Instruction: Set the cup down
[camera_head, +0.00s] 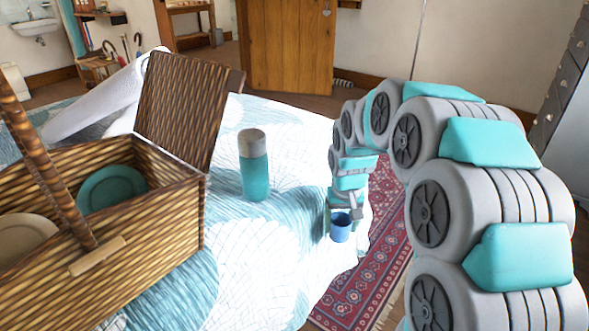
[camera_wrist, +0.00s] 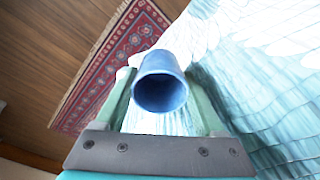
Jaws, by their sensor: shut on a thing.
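The blue cup (camera_head: 341,227) is at the end of my arm, by the right edge of the cloth-covered bed in the head view. My gripper (camera_head: 345,208) is shut on it. In the wrist view the cup (camera_wrist: 161,85) sits between the two green fingers of my gripper (camera_wrist: 163,92), with its dark opening facing the camera. The head view shows the cup upright or nearly so. Whether its base touches the cloth cannot be told.
A wicker basket (camera_head: 180,222) with a teal plate (camera_head: 112,188) and a pale plate (camera_head: 22,238) stands on the bed (camera_head: 270,280) at left. A teal flask (camera_head: 254,165) stands between basket and cup. A red rug (camera_head: 375,285) lies on the floor beyond the bed's right edge.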

